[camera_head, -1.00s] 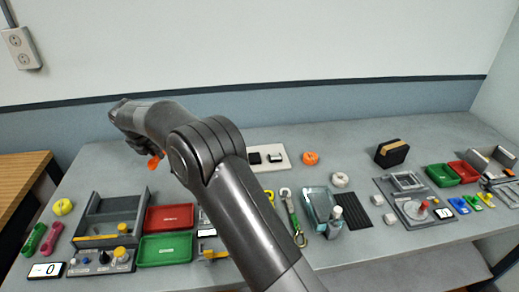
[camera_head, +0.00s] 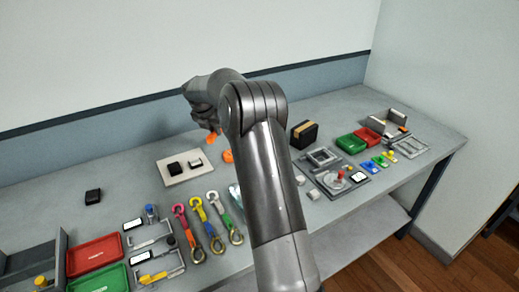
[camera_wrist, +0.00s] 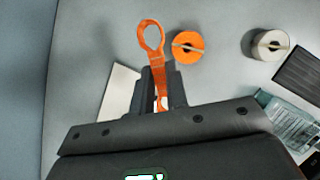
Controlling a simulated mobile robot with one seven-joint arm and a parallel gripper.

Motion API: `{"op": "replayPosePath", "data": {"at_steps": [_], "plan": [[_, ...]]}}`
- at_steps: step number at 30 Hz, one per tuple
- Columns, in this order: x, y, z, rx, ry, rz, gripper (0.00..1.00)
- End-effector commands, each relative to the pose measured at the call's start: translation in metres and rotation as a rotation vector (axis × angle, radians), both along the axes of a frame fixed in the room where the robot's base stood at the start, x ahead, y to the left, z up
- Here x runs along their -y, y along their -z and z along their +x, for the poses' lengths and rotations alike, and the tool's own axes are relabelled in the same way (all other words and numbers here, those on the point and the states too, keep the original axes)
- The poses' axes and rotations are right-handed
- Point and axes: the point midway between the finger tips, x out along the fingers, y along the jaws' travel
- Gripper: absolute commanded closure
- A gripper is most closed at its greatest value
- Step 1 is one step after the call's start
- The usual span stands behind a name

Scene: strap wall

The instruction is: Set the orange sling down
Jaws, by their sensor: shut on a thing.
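The orange sling (camera_wrist: 153,38) has a ring-shaped eye at its upper end and a flat strap below it in the wrist view. My gripper (camera_wrist: 160,82) is shut on the strap, with the ring sticking out past the fingertips. In the head view my gripper (camera_head: 206,120) is over the back of the grey bench, and a small bit of the orange sling (camera_head: 211,136) shows under it. The lower end of the sling is hidden by my gripper. I cannot tell its exact height above the bench.
An orange roll (camera_wrist: 188,47) and a white roll (camera_wrist: 270,44) are right of the held sling. A pale board (camera_head: 183,168) lies left. Trays and fixtures stand farther right.

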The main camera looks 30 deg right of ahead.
Motion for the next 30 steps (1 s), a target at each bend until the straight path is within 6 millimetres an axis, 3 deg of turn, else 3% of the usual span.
{"op": "replayPosePath", "data": {"at_steps": [1,6,12,15,19,22,26,30], "plan": [[0.030,-0.001,-0.008,0.001,0.033,0.000,1.00],[0.110,-0.003,-0.039,0.004,0.124,-0.002,1.00],[0.189,-0.004,-0.080,0.004,0.215,-0.006,1.00],[0.216,-0.005,-0.097,0.004,0.248,-0.008,1.00],[0.238,-0.005,-0.112,0.005,0.275,-0.008,1.00],[0.242,-0.003,-0.114,0.005,0.282,-0.009,1.00],[0.233,0.009,-0.101,0.002,0.282,-0.008,1.00],[0.213,0.028,-0.075,0.002,0.281,-0.008,1.00]]}}
